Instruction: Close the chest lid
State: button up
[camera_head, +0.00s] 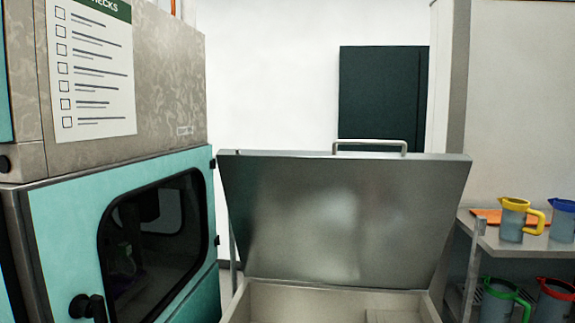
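The chest lid (335,215) is a brushed metal panel that stands raised, tilted up from the back of the chest. A metal bar handle (370,142) sits on its upper edge, right of the middle. The chest (262,300) is below it, with a pale open interior; its front is cut off by the bottom of the view. My gripper is not in view.
A teal cabinet (70,235) with a dark window and a black knob (88,307) stands close on the left. On the right, a shelf (500,241) holds jugs with yellow (512,230) and blue (563,222) rims. Others stand on the lower level. A dark panel (382,97) is on the back wall.

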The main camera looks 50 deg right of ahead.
aim_at(377, 220)
jog(key=u, duration=0.05)
jog(key=k, duration=0.75)
jog(key=u, duration=1)
jog(key=i, duration=0.85)
jog(key=z, duration=3)
jog(key=i, duration=0.35)
jog(key=z, duration=0.1)
